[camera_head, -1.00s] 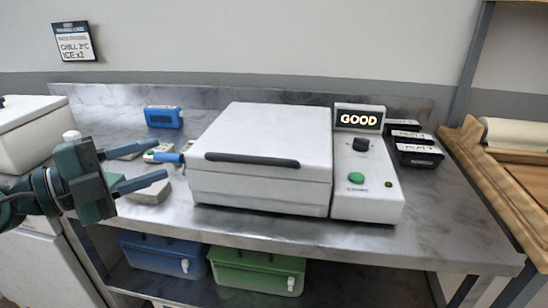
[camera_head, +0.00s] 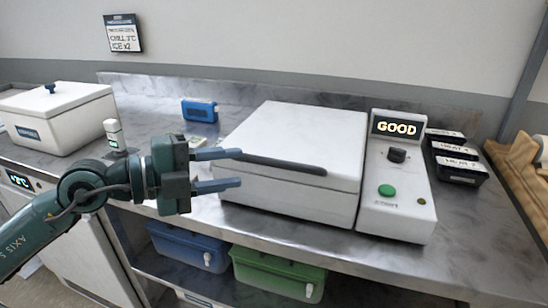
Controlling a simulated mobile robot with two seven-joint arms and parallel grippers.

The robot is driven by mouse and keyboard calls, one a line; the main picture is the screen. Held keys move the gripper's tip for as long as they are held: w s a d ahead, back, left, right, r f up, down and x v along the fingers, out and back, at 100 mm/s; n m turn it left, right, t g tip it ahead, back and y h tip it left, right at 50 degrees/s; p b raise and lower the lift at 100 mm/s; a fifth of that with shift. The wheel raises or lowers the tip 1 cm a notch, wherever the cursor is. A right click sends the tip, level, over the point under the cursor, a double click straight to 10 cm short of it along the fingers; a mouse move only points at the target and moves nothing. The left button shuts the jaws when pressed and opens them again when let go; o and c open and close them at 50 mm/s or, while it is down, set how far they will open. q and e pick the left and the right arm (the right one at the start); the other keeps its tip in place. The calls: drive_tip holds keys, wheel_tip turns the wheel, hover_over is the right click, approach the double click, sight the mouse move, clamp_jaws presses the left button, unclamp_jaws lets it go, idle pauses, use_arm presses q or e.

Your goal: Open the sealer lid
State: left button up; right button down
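The white sealer (camera_head: 290,190) stands on the metal counter, and its lid (camera_head: 305,135) is closed. A dark bar handle (camera_head: 275,163) runs along the lid's front edge. My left gripper (camera_head: 238,168) is open at the left end of this handle. Its blue-grey fingers point right, one near handle height and one lower. I cannot tell whether a finger touches the handle. The control box (camera_head: 398,205) on the sealer's right shows a lit "GOOD" display (camera_head: 397,127), a dark knob and a green button. My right gripper is not in view.
A white lidded box (camera_head: 70,125) stands at the left, with a small white-and-green bottle (camera_head: 114,134) near it. A blue device (camera_head: 199,109) is behind my gripper. Black trays (camera_head: 459,166) sit right of the control box. Blue (camera_head: 187,246) and green (camera_head: 278,273) bins are below.

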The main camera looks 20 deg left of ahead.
sight(269, 164)
use_arm(q)
drive_tip(key=p+x, duration=0.2)
drive_tip(key=x, duration=0.5)
drive_tip(key=shift+w+d+r, duration=0.1)
drive_tip(key=shift+d, duration=0.05)
drive_tip(key=shift+w+d+f, duration=0.25)
drive_tip(key=shift+w+d, duration=0.2)
drive_tip(key=shift+d, duration=0.1)
drive_tip(key=shift+c, duration=0.3)
clamp_jaws()
